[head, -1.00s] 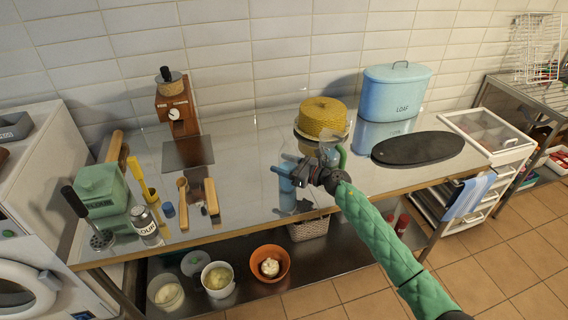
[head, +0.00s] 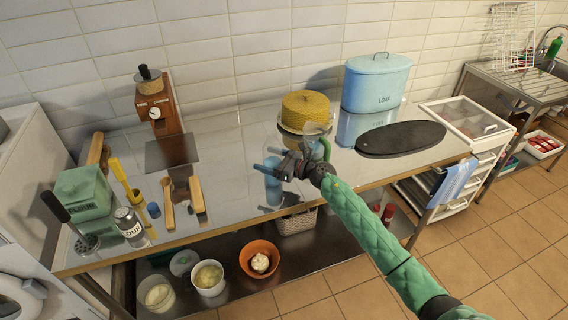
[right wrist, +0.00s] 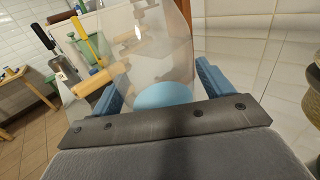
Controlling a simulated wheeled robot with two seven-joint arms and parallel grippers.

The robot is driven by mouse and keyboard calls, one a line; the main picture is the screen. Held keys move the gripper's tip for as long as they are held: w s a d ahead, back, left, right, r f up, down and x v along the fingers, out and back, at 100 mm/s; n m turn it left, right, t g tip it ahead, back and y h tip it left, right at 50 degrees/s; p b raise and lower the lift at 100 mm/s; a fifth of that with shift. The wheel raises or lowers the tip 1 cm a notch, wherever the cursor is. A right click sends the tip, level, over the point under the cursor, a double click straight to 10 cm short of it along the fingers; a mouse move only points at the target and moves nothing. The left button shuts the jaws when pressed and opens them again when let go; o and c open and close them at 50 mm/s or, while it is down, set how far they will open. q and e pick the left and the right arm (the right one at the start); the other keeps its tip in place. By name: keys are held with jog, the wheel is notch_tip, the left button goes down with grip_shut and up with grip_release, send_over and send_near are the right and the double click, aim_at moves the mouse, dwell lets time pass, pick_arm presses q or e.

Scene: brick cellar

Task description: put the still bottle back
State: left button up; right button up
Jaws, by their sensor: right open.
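In the right wrist view, a clear body with a round blue part (right wrist: 165,95) lies between the fingers. My right gripper (head: 268,168) reaches in from the right with its blue fingers apart, around the bottle. I cannot tell whether they touch it. My arm and gripper hide part of the bottle. My left gripper is out of view.
A green-handled clear jug (head: 322,146) stands close behind my right gripper. A yellow cake cover (head: 305,110), blue loaf tin (head: 376,84) and dark oval board (head: 400,138) are behind and right. Utensils and a flour can (head: 130,226) stand left. Bowls sit on the lower shelf.

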jog(key=shift+r, duration=0.15)
jog(key=shift+s+d, duration=0.1)
jog(key=shift+d, duration=0.1)
jog(key=shift+s+d, duration=0.15)
jog(key=shift+d, duration=0.1)
jog(key=shift+b+v, duration=0.5)
jog(key=shift+v, duration=0.25)
pick_arm(q)
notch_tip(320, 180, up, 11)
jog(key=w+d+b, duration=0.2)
jog(key=b, duration=0.1)
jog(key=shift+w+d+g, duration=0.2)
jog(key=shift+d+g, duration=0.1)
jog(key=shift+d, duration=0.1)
pick_arm(e)
jog(key=v, duration=0.9)
jog(key=shift+d, duration=0.25)
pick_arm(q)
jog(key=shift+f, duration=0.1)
pick_arm(e)
jog(key=shift+s, duration=0.15)
